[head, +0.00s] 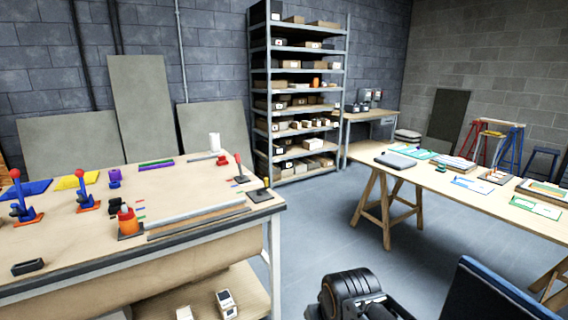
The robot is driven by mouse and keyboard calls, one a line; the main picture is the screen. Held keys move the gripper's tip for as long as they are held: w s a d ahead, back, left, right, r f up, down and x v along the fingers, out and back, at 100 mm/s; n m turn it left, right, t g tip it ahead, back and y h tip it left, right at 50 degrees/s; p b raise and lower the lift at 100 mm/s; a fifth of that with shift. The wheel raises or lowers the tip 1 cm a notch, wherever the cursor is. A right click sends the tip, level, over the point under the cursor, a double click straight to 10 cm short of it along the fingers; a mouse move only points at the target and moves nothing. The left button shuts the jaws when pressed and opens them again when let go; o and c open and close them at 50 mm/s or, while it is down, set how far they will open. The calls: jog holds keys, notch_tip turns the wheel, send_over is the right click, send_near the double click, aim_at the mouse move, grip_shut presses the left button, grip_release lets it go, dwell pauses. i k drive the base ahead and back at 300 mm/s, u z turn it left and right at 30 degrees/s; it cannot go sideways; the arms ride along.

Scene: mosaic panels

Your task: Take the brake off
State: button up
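I cannot tell for certain which thing is the brake. On the workbench (215,232) at left stand several levers. Two blue levers with red knobs, one at the far left (22,200) and one nearer the middle (83,192), stand on orange bases. A red-handled lever (238,168) stands upright on a dark plate near the bench's right end. A small yellow-topped lever (264,188) stands on another dark plate at the right corner. My gripper's fingers are not visible; only dark parts, likely of my arm, show at the bottom.
An orange and black piece (128,220) and a long grey bar (195,216) lie on the bench. A trestle table (440,180) with papers stands at right. Shelving (300,90) stands at the back. Grey floor (330,235) is clear between bench and table.

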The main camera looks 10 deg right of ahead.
aim_at(238, 161)
jog(key=z, duration=1)
jog(key=i, duration=3)
jog(key=u, duration=2.6)
jog(key=i, duration=0.5)
jog(key=u, duration=0.1)
jog(key=k, duration=0.5)
jog(key=z, duration=1.45)
